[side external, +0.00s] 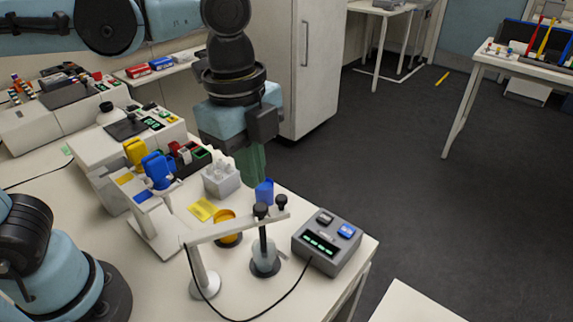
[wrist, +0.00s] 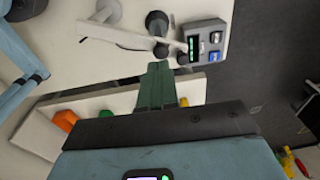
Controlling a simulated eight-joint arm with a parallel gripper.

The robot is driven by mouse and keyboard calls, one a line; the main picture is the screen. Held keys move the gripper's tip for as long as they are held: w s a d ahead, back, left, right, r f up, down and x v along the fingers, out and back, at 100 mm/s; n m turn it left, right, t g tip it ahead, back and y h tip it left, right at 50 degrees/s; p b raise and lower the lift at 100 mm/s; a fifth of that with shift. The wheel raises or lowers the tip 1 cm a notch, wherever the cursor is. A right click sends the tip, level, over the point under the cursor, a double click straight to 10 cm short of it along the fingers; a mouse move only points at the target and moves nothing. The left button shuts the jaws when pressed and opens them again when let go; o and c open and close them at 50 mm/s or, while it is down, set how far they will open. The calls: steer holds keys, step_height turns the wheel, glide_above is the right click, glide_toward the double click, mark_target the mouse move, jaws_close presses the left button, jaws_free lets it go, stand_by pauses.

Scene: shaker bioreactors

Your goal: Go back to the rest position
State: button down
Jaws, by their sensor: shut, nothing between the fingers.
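My gripper (side external: 253,178) points down above the back right part of the white bench (side external: 300,205), behind the stand with the black knobs. Its green fingers are together with nothing between them. In the wrist view the closed fingers (wrist: 158,68) show at the centre. A blue cup (side external: 264,192) stands just below and in front of the fingertips in the side view. I cannot tell the exact gap between them.
A grey control box (side external: 327,243) stands at the bench's right corner. Open floor lies to the right.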

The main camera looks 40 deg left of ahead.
mark_target(259, 206)
steer(key=shift+w+d+f, duration=0.1)
steer(key=shift+d+f, duration=0.05)
steer(key=shift+f, duration=2.1)
step_height(259, 206, up, 14)
step_height(259, 206, down, 14)
steer(key=shift+r, duration=0.1)
step_height(259, 206, up, 17)
steer(key=shift+s+a, duration=0.25)
steer(key=shift+a, duration=0.15)
steer(key=c, duration=1.8)
jaws_free()
